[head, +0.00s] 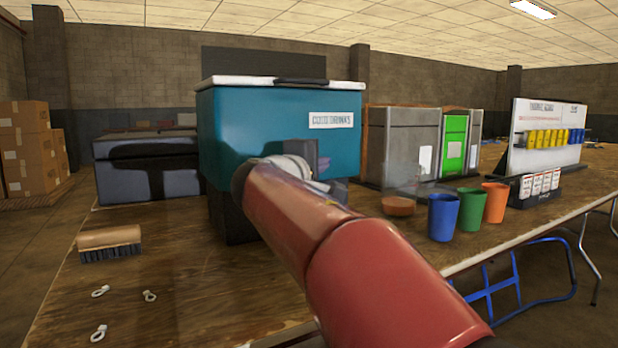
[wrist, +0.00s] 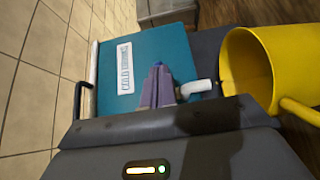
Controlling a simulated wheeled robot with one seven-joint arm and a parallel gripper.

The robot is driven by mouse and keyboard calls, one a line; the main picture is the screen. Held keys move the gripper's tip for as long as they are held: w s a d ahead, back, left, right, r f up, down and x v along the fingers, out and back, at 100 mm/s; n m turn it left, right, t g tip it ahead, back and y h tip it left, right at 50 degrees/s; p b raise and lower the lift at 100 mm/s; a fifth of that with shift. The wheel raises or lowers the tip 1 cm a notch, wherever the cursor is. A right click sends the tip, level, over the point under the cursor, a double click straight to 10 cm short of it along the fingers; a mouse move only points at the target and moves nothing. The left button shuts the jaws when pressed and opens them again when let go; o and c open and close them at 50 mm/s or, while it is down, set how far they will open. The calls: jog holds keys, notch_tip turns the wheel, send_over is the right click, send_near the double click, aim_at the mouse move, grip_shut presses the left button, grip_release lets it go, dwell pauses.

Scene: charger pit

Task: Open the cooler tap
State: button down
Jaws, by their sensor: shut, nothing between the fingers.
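The teal cooler (head: 260,125) with a white lid stands on a dark stand on the table; its label faces me. In the wrist view the cooler (wrist: 170,48) appears turned on its side. A pale curved tap spout (wrist: 197,88) shows there beside my gripper (wrist: 158,72), whose purple-grey fingers are together and empty. A small blue bit, perhaps the tap lever, shows at the fingertips; I cannot tell whether they touch. A yellow mug (wrist: 250,75) has its mouth near the spout. In the head view my gripper (head: 324,165) is at the cooler's front, and my arm hides the tap and mug.
Blue (head: 443,217), green (head: 472,209) and orange (head: 495,202) cups stand right of my arm, near a brown bowl (head: 398,206). A brush (head: 110,243) and several small white rings lie on the left. Grey and green bins (head: 453,143) stand behind.

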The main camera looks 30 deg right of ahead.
jog(key=d+n+t+y, duration=0.1)
jog(key=n+t+y, duration=0.1)
jog(key=w+d+n+t+y+b, duration=0.1)
jog(key=d+n+t+y, duration=0.1)
jog(key=y, duration=0.1)
jog(key=shift+d+t, duration=0.1)
jog(key=shift+t, duration=0.2)
